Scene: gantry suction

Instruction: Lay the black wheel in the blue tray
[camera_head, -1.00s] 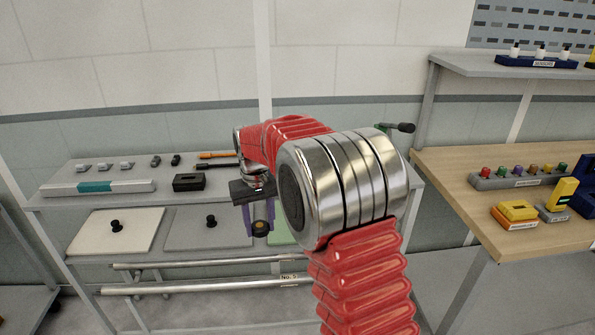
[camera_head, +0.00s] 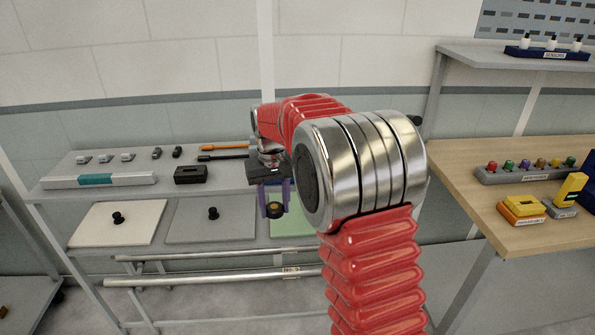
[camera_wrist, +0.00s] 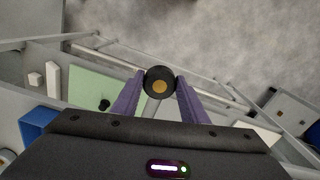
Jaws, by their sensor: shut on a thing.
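My gripper (camera_head: 275,207) is shut on the black wheel (camera_head: 275,210), a small dark disc with a yellow-orange centre. The wrist view shows the wheel (camera_wrist: 160,83) between the tips of the two purple fingers, with floor and the frame's rails behind it. In the head view my gripper hangs in front of the grey rack, near a light green panel. A blue box-like thing (camera_wrist: 38,122), possibly the blue tray, shows at the left edge of the wrist view, partly hidden by my gripper body. The head view does not clearly show this tray.
The grey rack's top shelf (camera_head: 220,178) bears a black box (camera_head: 190,174), an orange-handled tool (camera_head: 224,147) and small parts. Below lie white (camera_head: 118,235), grey (camera_head: 212,230) and green (camera_head: 290,229) panels. A wooden table (camera_head: 470,205) stands right. Metal rails (camera_head: 210,276) run low in front.

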